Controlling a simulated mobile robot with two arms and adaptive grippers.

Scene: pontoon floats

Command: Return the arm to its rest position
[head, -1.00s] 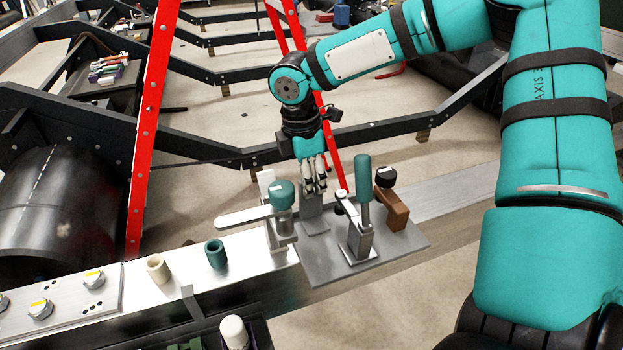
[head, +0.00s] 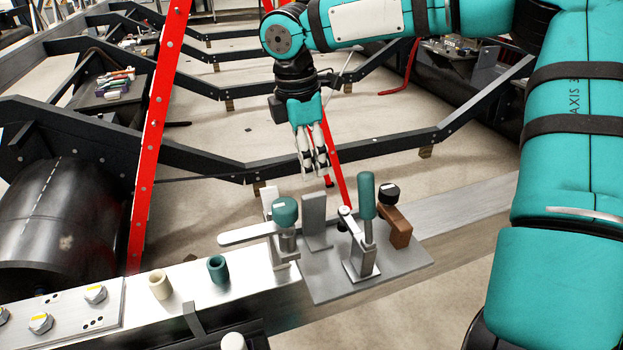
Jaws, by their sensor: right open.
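My right arm (head: 365,22) is teal with black bands and comes in from the right side of the head view. Its right gripper (head: 314,170) points down, open and empty, above and behind the grey fixture plate (head: 335,287). The fingertips are apart from the upright grey bracket (head: 315,220) on that plate. My left gripper is not in view.
The plate carries a teal-handled toggle clamp (head: 366,205) and a brown block with a black knob (head: 397,230). A teal-knobbed clamp (head: 286,212) stands left of them. Two cups, cream (head: 160,285) and teal (head: 218,269), stand on the metal beam.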

